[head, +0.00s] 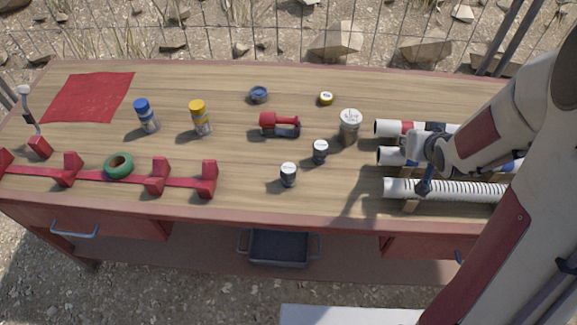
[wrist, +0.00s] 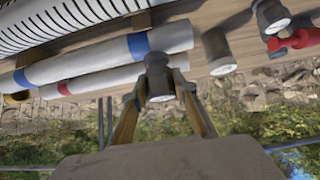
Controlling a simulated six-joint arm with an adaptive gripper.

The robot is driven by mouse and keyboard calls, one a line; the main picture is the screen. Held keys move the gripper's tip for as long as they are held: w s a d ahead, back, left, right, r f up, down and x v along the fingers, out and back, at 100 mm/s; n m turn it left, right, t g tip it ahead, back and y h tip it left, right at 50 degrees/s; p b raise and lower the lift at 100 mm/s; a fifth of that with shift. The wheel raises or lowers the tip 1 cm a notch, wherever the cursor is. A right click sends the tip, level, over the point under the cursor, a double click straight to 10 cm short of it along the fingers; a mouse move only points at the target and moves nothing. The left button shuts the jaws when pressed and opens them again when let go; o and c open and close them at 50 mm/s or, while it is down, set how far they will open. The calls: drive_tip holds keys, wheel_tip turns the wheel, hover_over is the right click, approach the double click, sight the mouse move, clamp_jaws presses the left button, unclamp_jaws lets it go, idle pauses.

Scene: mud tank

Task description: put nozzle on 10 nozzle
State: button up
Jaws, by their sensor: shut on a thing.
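My gripper (head: 422,165) is over the left part of the pipes at the right of the bench. In the wrist view my gripper (wrist: 159,91) is shut on a dark grey nozzle (wrist: 157,75) with a pale round face. The held nozzle appears in front of the blue-banded pipe (wrist: 100,57); I cannot tell whether they touch. In the head view it cannot be made out behind my gripper. Two small dark nozzles with white tops, the front one (head: 289,175) and the rear one (head: 320,152), stand upright on the bench. No number is legible.
A larger grey capped fitting (head: 350,127) stands left of the red-banded pipe (head: 388,128). A ribbed pipe (head: 450,190) lies in front. A red valve (head: 279,124), a blue-capped bottle (head: 147,117), a yellow-capped bottle (head: 200,119) and a red rack (head: 130,179) are farther left.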

sight(403, 148)
drive_tip(key=shift+n+y, duration=0.4)
drive_tip(key=s+a, duration=0.2)
drive_tip(key=a, duration=0.1)
drive_tip(key=shift+s+r, duration=0.1)
drive_tip(key=shift+s, duration=0.25)
drive_tip(key=w+a+r+n+g+y, duration=0.1)
drive_tip(key=w+a+r+n+y, duration=0.2)
drive_tip(key=a, duration=0.6)
drive_tip(key=a+r+n+g+y, duration=0.1)
drive_tip(key=a+r+n+y, duration=0.2)
drive_tip(key=a, duration=0.6)
drive_tip(key=s+a+r+n+g+y, duration=0.1)
drive_tip(key=s+a+n+g, duration=0.1)
drive_tip(key=s+a+n, duration=0.3)
drive_tip(key=a, duration=0.3)
drive_tip(key=shift+n, duration=0.3)
drive_tip(key=shift+r, duration=0.1)
drive_tip(key=shift+f, duration=3.15)
